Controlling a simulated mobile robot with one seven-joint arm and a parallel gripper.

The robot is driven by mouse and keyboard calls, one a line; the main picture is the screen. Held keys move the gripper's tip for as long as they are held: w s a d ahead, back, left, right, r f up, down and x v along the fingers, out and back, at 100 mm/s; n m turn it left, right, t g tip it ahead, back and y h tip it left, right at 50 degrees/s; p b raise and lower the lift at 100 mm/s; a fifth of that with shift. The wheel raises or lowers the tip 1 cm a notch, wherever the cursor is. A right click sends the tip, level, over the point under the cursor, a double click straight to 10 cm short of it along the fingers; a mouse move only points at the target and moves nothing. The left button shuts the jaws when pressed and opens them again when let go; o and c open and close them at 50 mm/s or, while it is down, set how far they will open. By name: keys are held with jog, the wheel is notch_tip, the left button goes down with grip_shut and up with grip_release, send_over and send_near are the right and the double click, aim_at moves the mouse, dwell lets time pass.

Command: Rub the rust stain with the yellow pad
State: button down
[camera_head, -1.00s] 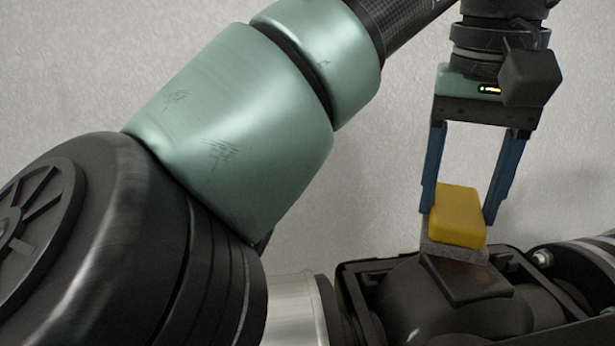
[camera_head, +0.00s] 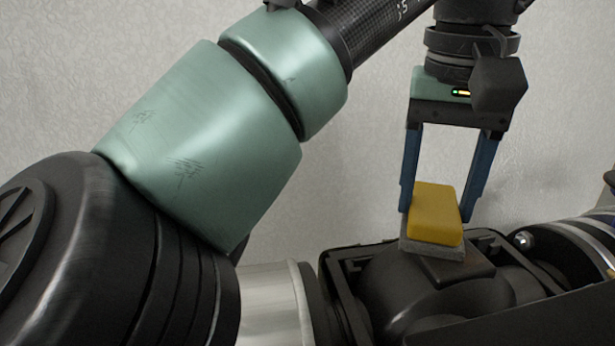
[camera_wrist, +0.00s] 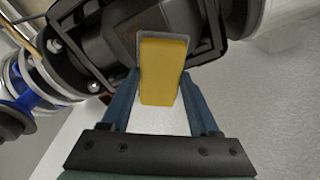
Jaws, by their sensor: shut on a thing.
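My gripper (camera_head: 436,212) points down with its two blue fingers shut on the yellow pad (camera_head: 434,214). The pad has a grey layer on its underside. It sits over a dark raised block (camera_head: 455,270) on a black rounded housing; I cannot tell whether it touches it. The wrist view shows the pad (camera_wrist: 164,70) between the fingertips of my gripper (camera_wrist: 160,80), over the dark housing.
The black housing (camera_head: 395,295) has a raised rim around it. A silver cylinder (camera_head: 275,300) lies to its left, and a bolt (camera_head: 523,240) with metal rings is to its right. A pale textured wall (camera_head: 560,100) stands behind.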

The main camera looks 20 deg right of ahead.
aim_at(456, 223)
jog(key=shift+s, duration=0.1)
jog(key=shift+s+a, duration=0.25)
jog(key=shift+s, duration=0.6)
jog(key=shift+s+a, duration=0.2)
jog(key=shift+s, duration=0.6)
jog(key=shift+s+a+f, duration=0.1)
jog(key=shift+s+a, duration=0.15)
jog(key=shift+s, duration=0.6)
jog(key=shift+s+a+f, duration=0.1)
jog(key=shift+s+a, duration=0.1)
jog(key=shift+s, duration=0.65)
jog(key=shift+r+p, duration=0.15)
jog(key=shift+p, duration=0.25)
jog(key=shift+w+d, duration=0.25)
jog(key=shift+w, duration=0.55)
jog(key=shift+w+d+r, duration=0.1)
jog(key=shift+w+d, duration=0.15)
jog(key=shift+w, duration=0.65)
jog(key=shift+w+d+f, duration=0.1)
jog(key=shift+w+d, duration=0.1)
jog(key=shift+w, duration=0.7)
jog(key=shift+w+d+r, duration=0.1)
jog(key=shift+w+d, duration=0.15)
jog(key=shift+w, duration=0.65)
